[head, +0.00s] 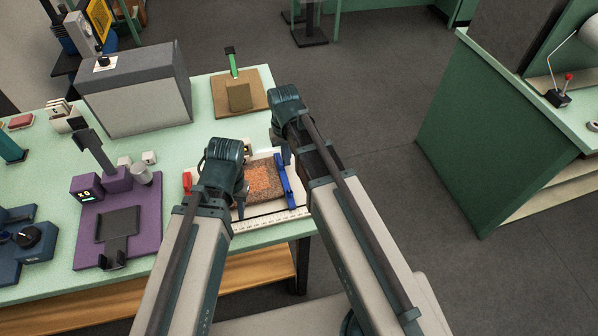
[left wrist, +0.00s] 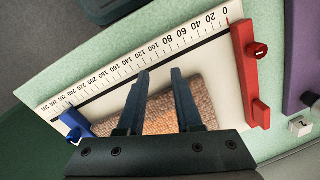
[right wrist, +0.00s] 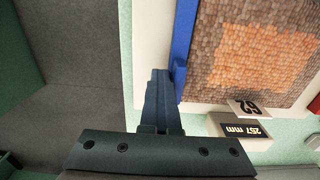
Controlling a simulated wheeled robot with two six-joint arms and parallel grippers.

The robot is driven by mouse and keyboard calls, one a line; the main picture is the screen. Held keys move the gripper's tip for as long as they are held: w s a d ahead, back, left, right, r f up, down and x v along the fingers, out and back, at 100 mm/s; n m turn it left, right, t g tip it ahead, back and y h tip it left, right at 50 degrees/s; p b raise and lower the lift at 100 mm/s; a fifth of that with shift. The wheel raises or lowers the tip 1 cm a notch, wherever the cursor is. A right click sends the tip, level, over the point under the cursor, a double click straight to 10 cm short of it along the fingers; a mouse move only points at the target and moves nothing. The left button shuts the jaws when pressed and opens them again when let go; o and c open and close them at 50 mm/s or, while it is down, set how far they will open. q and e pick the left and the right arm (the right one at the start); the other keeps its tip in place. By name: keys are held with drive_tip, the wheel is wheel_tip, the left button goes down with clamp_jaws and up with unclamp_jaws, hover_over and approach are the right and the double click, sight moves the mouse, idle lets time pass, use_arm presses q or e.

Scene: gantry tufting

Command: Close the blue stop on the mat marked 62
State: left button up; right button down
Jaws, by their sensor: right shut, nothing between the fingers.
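The brown mat with an orange patch (head: 264,182) lies on a white measuring board (head: 292,212). A card reading 62 (right wrist: 247,108) is beside it in the right wrist view. The red stop (left wrist: 246,70) is on the opposite side. My right gripper (right wrist: 161,74) is shut and empty, its tips beside the blue stop's outer face; contact is unclear. My left gripper (left wrist: 160,73) is open and empty above the mat's ruler side.
A display reading 257 mm (right wrist: 246,130) is next to the card. A purple scale stand (head: 145,225) is left of the board, and a brown board with a green-handled tool (head: 240,95) is behind. A grey box (head: 140,95) stands back left. Open floor lies right of the table.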

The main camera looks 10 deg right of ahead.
sight(272, 167)
drive_tip(key=shift+a, duration=2.85)
idle(0.6)
drive_tip(key=shift+d, duration=0.3)
idle(0.3)
drive_tip(key=shift+d, duration=0.35)
